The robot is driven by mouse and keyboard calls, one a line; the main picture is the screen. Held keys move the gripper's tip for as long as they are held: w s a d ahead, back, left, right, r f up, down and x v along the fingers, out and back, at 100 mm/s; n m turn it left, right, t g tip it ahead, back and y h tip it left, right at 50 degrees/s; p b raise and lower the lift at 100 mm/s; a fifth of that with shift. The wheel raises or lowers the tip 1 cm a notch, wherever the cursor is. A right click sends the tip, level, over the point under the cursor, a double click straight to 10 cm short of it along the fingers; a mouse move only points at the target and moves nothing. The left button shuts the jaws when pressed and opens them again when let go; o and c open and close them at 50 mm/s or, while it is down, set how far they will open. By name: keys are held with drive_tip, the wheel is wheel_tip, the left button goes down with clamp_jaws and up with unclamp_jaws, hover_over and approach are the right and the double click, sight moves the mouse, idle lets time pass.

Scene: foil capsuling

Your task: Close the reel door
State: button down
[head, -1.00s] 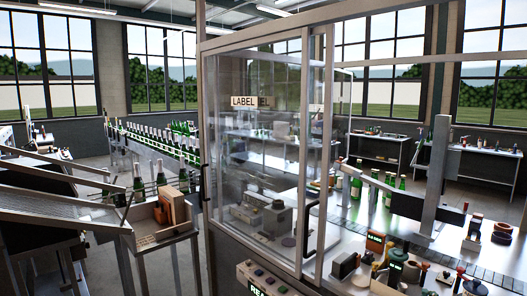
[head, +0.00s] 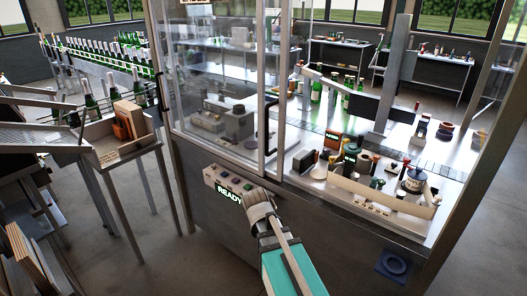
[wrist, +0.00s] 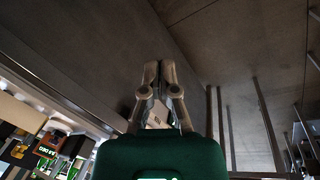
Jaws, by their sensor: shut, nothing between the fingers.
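The machine's glass enclosure stands in the middle of the head view. A framed clear panel with a dark vertical handle (head: 269,122) forms its front left part; I take this as the reel door (head: 220,110), though I cannot be sure. Right of the handle the front looks open onto the worktable. My arm rises from the bottom of the head view, its wrist in front of the panel with the lit READY sign. My gripper (wrist: 158,68) is shut and empty in the wrist view, beside a plain grey surface. It is apart from the handle; its fingertips are hidden in the head view.
The button panel (head: 228,187) sits on the cabinet front below the glass. A low pale tray (head: 405,226) with small parts lies at the table's front right. A stand with a wooden box (head: 112,150) is at left. Grey floor is clear at lower right.

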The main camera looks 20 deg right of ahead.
drive_tip(key=w+d+n+t+h+b, duration=0.1)
drive_tip(key=w+d+h+b, duration=0.3)
drive_tip(key=w, duration=0.7)
drive_tip(key=w+a+r+n+t+h+b, duration=0.1)
drive_tip(key=w+r+h, duration=0.3)
drive_tip(key=w, duration=0.7)
drive_tip(key=w+a+r+n+t+h+b, duration=0.2)
drive_tip(key=w+h, duration=0.5)
drive_tip(key=w, duration=0.4)
wheel_tip(320, 180, up, 3)
drive_tip(key=shift+w+r+n+t+b, duration=0.2)
drive_tip(key=shift+w+n+t+b, duration=0.1)
drive_tip(key=shift+n+t+b, duration=0.7)
drive_tip(key=x, duration=0.8)
drive_tip(key=shift+w, duration=0.1)
drive_tip(key=shift+x, duration=1)
